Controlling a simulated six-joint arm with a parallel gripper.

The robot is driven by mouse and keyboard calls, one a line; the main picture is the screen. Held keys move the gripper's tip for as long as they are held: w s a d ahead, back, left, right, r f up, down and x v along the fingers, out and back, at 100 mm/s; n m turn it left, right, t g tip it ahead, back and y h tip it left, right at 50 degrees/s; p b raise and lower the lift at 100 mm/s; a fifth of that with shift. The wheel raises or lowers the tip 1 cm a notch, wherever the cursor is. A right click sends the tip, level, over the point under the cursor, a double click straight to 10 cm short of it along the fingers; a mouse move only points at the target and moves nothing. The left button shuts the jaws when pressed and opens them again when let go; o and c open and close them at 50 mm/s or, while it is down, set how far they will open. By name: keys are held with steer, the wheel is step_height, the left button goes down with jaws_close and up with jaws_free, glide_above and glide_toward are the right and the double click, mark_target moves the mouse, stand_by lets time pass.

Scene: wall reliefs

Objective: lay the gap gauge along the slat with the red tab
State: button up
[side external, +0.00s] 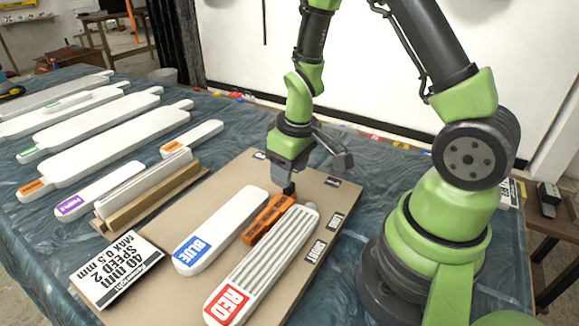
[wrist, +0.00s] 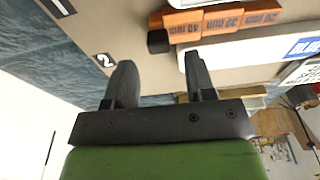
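The gap gauge (side external: 269,218) is an orange stepped bar with a black end. It lies on the tan board between the blue-tab slat (side external: 220,228) and the ribbed slat with the red tab (side external: 262,264). Whether it touches either slat is unclear. In the wrist view the gauge (wrist: 222,19) shows several mm markings, and the blue-tab slat (wrist: 262,48) is beside it. My gripper (side external: 288,187) is at the gauge's black end in the side view. In the wrist view my gripper (wrist: 157,62) has its fingers apart with nothing visibly held.
A wooden holder (side external: 150,200) with a white slat stands left of the board. Several white slats with coloured tabs lie farther left on the blue cloth.

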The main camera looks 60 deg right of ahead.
steer(key=shift+r, duration=0.1)
step_height(320, 180, up, 10)
steer(key=s, duration=0.2)
steer(key=s+a+r+m+t+y, duration=0.2)
steer(key=s+a+r+t, duration=0.3)
steer(key=r, duration=0.7)
steer(key=s+a+m, duration=0.1)
steer(key=s+a, duration=0.1)
steer(key=s, duration=0.2)
steer(key=shift+s+a+m, duration=0.2)
steer(key=shift+s+m, duration=0.2)
